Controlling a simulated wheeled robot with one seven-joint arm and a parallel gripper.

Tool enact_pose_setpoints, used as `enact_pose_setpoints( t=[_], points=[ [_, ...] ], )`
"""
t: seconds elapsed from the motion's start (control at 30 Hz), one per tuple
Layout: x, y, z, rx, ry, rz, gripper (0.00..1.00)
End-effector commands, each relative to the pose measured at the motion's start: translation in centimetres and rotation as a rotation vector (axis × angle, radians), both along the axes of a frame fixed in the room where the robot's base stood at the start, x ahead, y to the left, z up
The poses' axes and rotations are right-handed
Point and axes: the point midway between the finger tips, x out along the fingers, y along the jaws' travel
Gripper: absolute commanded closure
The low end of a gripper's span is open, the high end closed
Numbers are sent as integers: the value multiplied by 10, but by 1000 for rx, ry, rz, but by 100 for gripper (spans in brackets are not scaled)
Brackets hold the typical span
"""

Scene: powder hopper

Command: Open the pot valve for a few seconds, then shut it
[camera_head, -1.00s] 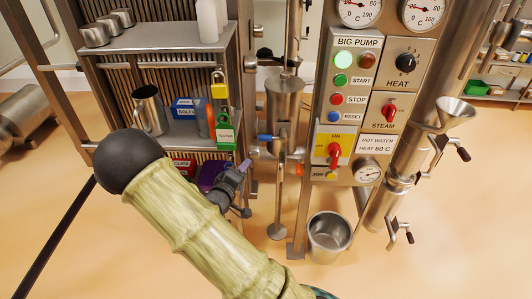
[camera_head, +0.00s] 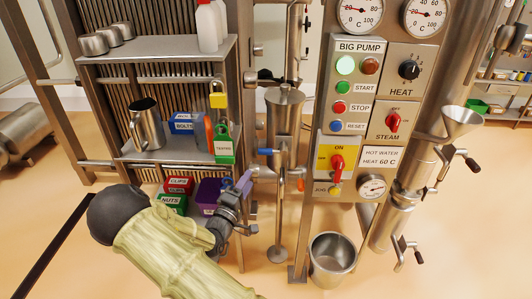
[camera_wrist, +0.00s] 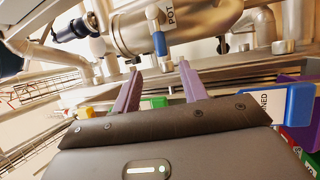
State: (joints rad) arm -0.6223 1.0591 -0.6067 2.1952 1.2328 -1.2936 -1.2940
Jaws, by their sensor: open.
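The pot valve's blue handle (camera_head: 267,151) sticks out to the left of the upright steel pot (camera_head: 285,115). My gripper (camera_head: 245,182) is below and left of the handle in the head view. In the wrist view its two purple fingers (camera_wrist: 158,85) are apart with nothing between them. The lever lies beyond the fingertips, roughly in line with the gap, and does not touch them.
A shelf unit with a steel jug (camera_head: 146,125), bins and padlocks (camera_head: 218,95) stands close on the left. The BIG PUMP panel (camera_head: 345,110) is on the right, with a bucket (camera_head: 331,258) below. In the wrist view a dark blue-black knob (camera_wrist: 70,31) is at upper left.

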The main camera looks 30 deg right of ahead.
Motion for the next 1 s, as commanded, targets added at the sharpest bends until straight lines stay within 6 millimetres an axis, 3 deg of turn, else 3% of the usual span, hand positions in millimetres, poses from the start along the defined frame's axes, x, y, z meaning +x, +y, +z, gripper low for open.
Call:
enact_pose_setpoints(
  t=[0.7, 1.0],
  points=[
    [71, -101, 25, 1, -2, -1, 57],
    [81, -114, 29, 1, 0, 1, 57]
  ],
)
